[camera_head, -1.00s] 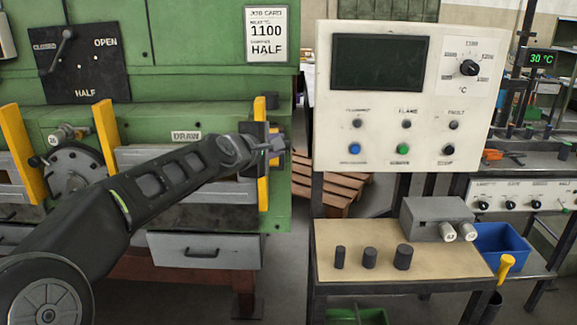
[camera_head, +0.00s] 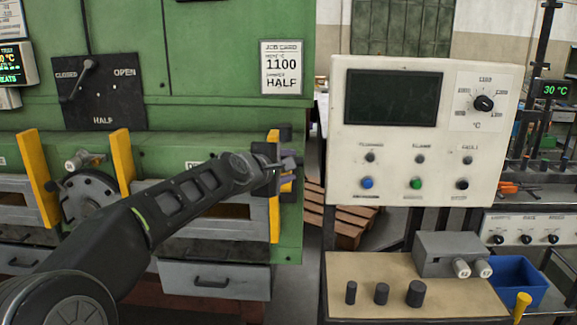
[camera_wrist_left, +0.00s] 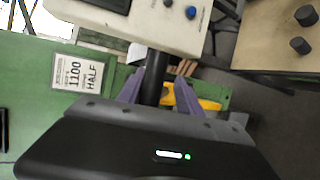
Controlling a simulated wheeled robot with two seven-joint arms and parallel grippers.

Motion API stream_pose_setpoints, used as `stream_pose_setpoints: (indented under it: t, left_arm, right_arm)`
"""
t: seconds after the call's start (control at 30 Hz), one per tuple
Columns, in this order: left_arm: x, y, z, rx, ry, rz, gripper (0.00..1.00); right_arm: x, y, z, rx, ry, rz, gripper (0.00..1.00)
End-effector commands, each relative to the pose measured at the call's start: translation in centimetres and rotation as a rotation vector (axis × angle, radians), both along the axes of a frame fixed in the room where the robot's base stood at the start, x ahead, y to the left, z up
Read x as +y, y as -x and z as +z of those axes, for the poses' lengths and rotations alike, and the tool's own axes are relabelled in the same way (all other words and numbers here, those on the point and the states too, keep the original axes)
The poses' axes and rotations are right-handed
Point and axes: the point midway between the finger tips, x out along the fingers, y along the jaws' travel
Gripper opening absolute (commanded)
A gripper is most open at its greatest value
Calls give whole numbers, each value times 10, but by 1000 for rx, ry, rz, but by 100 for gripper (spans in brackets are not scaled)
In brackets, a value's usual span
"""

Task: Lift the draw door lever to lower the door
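My left gripper (camera_head: 288,164) is at the right end of the green furnace front, beside the right-hand yellow upright (camera_head: 274,200). In the left wrist view its purple fingers (camera_wrist_left: 154,84) flank a dark cylinder, which looks like the draw door lever's grip (camera_wrist_left: 154,68), and appear closed on it. The lever's mount and pivot are mostly hidden behind the gripper and arm in the head view. The grey draw door (camera_head: 225,222) lies behind my left forearm, with a dark opening partly showing. My right gripper is not in view.
A white control panel (camera_head: 350,140) stands close to the right of the gripper. Below it a table (camera_head: 400,295) holds dark cylinders and a grey box (camera_head: 440,250). A grey drawer (camera_head: 240,280) is below the door. A wooden pallet (camera_head: 335,225) lies behind.

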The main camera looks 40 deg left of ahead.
Motion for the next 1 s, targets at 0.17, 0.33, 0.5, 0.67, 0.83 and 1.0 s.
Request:
stream_pose_setpoints:
  t: [0.17, 0.33, 0.5, 0.67, 0.83, 1.0]
  left_arm:
    - [-1, 0, -1, 1, 2, -3, 43]
    - [-2, 3, 1, 1, 3, -3, 43]
    - [-5, 20, 7, -1, 2, -1, 43]
    - [-11, 46, 14, -1, 2, 1, 43]
    - [-17, 67, 19, -1, 2, 0, 43]
    - [-18, 73, 21, 1, 1, -1, 43]
  right_arm:
    - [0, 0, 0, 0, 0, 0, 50]
    - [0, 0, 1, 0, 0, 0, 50]
    - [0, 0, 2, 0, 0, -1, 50]
    - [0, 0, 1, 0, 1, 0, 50]
    - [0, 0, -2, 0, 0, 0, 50]
    - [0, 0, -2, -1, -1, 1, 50]
